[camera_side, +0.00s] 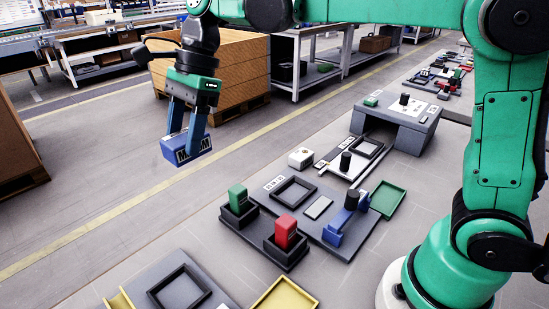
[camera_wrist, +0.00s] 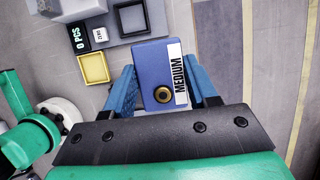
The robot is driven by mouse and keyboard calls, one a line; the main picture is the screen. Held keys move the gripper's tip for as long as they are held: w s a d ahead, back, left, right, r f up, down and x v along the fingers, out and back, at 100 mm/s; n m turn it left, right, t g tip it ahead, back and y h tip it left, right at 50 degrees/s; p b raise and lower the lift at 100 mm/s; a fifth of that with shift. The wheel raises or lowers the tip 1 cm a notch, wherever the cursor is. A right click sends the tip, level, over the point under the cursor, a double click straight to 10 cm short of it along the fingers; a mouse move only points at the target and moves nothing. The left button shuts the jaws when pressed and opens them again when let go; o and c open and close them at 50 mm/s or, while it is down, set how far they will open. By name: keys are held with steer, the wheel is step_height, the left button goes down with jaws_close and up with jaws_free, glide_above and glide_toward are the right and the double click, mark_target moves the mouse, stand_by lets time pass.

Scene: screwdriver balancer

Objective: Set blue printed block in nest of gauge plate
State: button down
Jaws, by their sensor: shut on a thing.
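The blue printed block (camera_side: 184,151) is held in the air at the left of the side view, well above the floor. In the wrist view the block (camera_wrist: 148,68) shows a white MEDIUM label along its right side and a round brass-coloured hole. My gripper (camera_side: 186,138) is shut on it, one blue finger on each side. A grey plate (camera_side: 335,240) with a black square frame (camera_side: 293,190) and a blue lever device lies mid-view. Another grey plate with a black square frame (camera_side: 180,288) lies at the bottom left. I cannot tell which is the gauge plate.
Green (camera_side: 237,199) and red (camera_side: 285,231) blocks stand in black holders by the middle plate. A green tray (camera_side: 388,199) lies to its right and a yellow tray (camera_side: 285,296) in front. A grey raised stand (camera_side: 398,127) is behind. The floor below my gripper is clear.

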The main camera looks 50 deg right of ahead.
steer(key=s+d+f, duration=0.1)
steer(key=d+f, duration=0.3)
steer(key=d, duration=0.2)
steer(key=s+d+f, duration=0.2)
steer(key=d+f, duration=0.2)
steer(key=d, duration=0.3)
steer(key=s+d+f, duration=0.2)
steer(key=d+f, duration=0.1)
steer(key=d, duration=0.3)
steer(key=shift+d+f, duration=0.3)
steer(key=shift+f, duration=3.05)
steer(key=shift+c, duration=0.8)
jaws_free()
